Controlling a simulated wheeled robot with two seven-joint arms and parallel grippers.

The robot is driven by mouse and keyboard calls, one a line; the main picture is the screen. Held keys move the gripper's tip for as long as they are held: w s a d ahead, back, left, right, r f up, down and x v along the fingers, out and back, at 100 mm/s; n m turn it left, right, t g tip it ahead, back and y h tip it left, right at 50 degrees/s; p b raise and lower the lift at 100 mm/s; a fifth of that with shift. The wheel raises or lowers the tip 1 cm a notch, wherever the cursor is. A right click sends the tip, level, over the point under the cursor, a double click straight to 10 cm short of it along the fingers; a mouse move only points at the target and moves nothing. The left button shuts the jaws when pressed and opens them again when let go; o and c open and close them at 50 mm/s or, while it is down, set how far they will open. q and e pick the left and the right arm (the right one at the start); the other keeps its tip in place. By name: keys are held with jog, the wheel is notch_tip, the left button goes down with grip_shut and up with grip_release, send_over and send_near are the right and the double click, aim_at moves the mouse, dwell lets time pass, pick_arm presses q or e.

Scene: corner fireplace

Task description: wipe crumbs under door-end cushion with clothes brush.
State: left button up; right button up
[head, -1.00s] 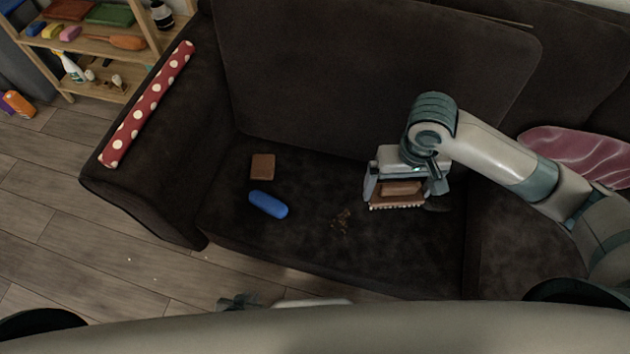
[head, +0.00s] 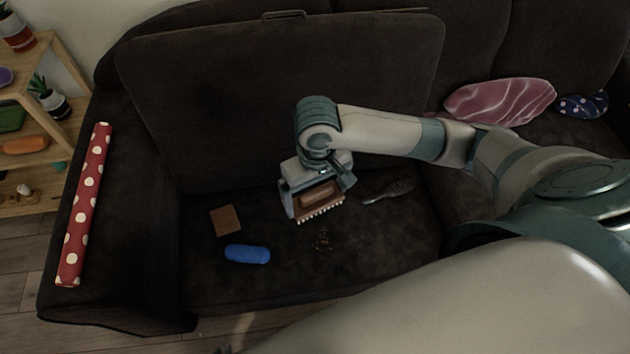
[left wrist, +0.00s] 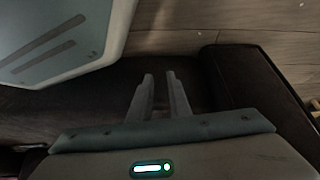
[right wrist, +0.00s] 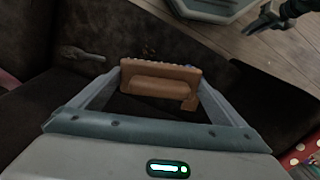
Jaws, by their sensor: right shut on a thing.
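My right gripper (head: 318,200) is shut on the clothes brush (head: 321,197), a brown wooden block with pale bristles facing down. The brush also shows between the fingers in the right wrist view (right wrist: 160,78). It is just behind the small brown crumbs (head: 323,238) on the dark sofa seat base; contact with the seat cannot be told. The dark seat cushion (head: 270,90) is tipped up, leaning on the backrest behind the brush. My left gripper (left wrist: 160,75) shows in the left wrist view with a gap between its fingers, empty; I cannot make it out in the head view.
A brown block (head: 225,220), a blue rounded object (head: 247,254) and a grey brush-like object (head: 388,190) lie on the seat base around the crumbs. A red dotted roll (head: 85,205) lies on the armrest. A wooden shelf (head: 60,70) stands at left.

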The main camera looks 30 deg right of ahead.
jog(key=shift+w+a+f, duration=0.1)
jog(key=shift+w+f, duration=0.1)
jog(key=shift+f, duration=0.05)
pick_arm(q)
jog(key=shift+g+y, duration=0.3)
jog(key=shift+g, duration=0.5)
jog(key=a, duration=0.1)
jog(key=s+a+f+b, duration=0.1)
jog(key=s+a+b, duration=0.1)
jog(key=shift+s+f, duration=0.2)
jog(key=shift+f, duration=0.05)
pick_arm(e)
jog(key=w+d+f+n, duration=0.1)
jog(key=w+d+f, duration=0.1)
jog(key=f, duration=0.8)
jog(key=w+d+f+n, duration=0.2)
jog(key=w+f, duration=0.2)
jog(key=f, duration=0.7)
jog(key=w+d+f+n, duration=0.2)
jog(key=w+f, duration=0.2)
jog(key=f, duration=0.7)
jog(key=shift+d+f, duration=0.15)
jog(key=shift+d, duration=0.15)
